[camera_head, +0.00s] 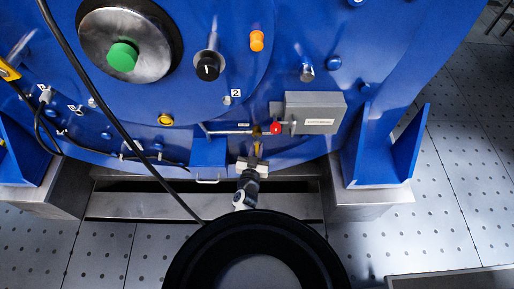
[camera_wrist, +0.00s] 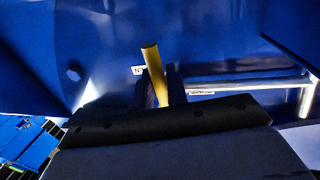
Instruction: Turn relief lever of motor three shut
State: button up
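The yellow lever (camera_head: 258,148) is on the lower front of the blue motor housing (camera_head: 300,30), at the end of a thin metal pipe. It also shows in the wrist view (camera_wrist: 153,62), tilted a little, with its tip past the fingers. My gripper (camera_head: 256,160) is at the lever from below. In the wrist view my two dark fingers (camera_wrist: 164,88) stand close on both sides of the lever and look shut on it. The lever's base is hidden behind the fingers and the gripper body. A plate on the housing reads "2"; I see no "3".
A red knob (camera_head: 275,128) and a grey box (camera_head: 314,112) sit just right of the lever. A black knob (camera_head: 208,66) and a green button (camera_head: 122,57) are higher up. A black cable (camera_head: 108,108) crosses the left side. Blue brackets (camera_head: 385,150) flank the housing.

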grip_shut()
jog(key=shift+a+r+m+p, duration=0.1)
jog(key=shift+r+m+p, duration=0.05)
jog(key=shift+m+p, duration=0.25)
jog(key=shift+a+r+m+g+y+p, duration=0.3)
jog(key=shift+a+r+m+y+p, duration=0.55)
jog(key=shift+m, duration=1.65)
jog(key=shift+a+r+m+g+y+p, duration=0.45)
jog(key=shift+m+p, duration=0.75)
jog(key=shift+m, duration=1.3)
jog(key=shift+a+r+m+g+y+p, duration=0.15)
jog(key=shift+a+r+m+y+p, duration=0.5)
jog(key=shift+m, duration=1.85)
jog(key=shift+w+r+h+p, duration=0.1)
jog(key=shift+r+h+p, duration=0.15)
jog(key=shift+p, duration=0.1)
jog(key=shift+o, duration=2.2)
grip_release()
jog(key=shift+f, duration=0.1)
jog(key=shift+a, duration=0.1)
